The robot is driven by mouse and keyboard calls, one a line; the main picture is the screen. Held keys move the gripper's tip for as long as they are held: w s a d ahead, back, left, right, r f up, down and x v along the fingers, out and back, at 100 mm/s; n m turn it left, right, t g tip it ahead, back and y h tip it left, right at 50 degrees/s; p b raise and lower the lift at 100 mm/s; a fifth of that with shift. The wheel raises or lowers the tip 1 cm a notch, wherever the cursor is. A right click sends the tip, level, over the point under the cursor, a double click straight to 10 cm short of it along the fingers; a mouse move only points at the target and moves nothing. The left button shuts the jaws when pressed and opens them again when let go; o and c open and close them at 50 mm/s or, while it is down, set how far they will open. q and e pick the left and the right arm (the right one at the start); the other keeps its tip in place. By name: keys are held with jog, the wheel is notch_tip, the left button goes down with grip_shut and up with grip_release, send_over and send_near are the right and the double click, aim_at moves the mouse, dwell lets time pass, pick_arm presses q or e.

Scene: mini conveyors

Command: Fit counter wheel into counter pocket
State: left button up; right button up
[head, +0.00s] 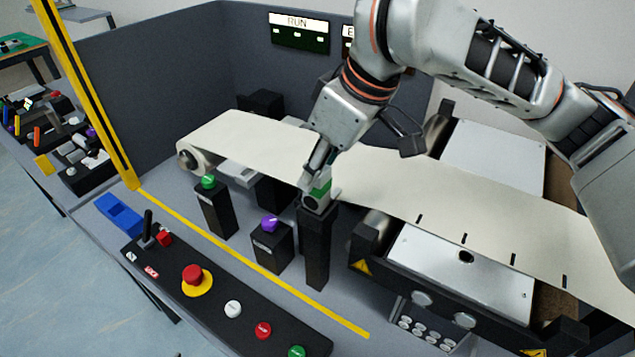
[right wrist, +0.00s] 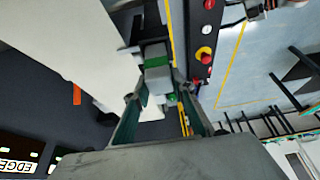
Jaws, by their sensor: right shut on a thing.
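My right gripper (head: 318,180) is shut on a small grey piece with a green band (head: 321,190), which appears to be the counter wheel. A round dark opening or face shows on the piece's near side. It is at the top of a tall black post (head: 317,245) beside the cream belt; I cannot tell whether it touches or sits in the post. In the right wrist view the grey and green piece (right wrist: 157,75) is between the two dark green fingers of the gripper (right wrist: 160,97). The counter pocket is not clearly visible. My left gripper is not in view.
The cream conveyor belt (head: 420,178) runs behind the post. A post with a green knob (head: 208,182) and a box with a purple knob (head: 270,224) stand to the left.

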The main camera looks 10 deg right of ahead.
aim_at(317, 184)
notch_tip(317, 184, down, 2)
jog(key=shift+f, duration=0.55)
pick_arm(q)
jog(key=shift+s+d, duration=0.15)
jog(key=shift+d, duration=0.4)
pick_arm(e)
jog(key=o, duration=1.2)
jog(key=shift+c, duration=0.2)
pick_arm(q)
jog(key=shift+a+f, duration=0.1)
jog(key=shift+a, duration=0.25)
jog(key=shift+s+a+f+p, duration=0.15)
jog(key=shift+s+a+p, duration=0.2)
jog(key=shift+p, duration=0.15)
pick_arm(e)
jog(key=v, duration=1.2)
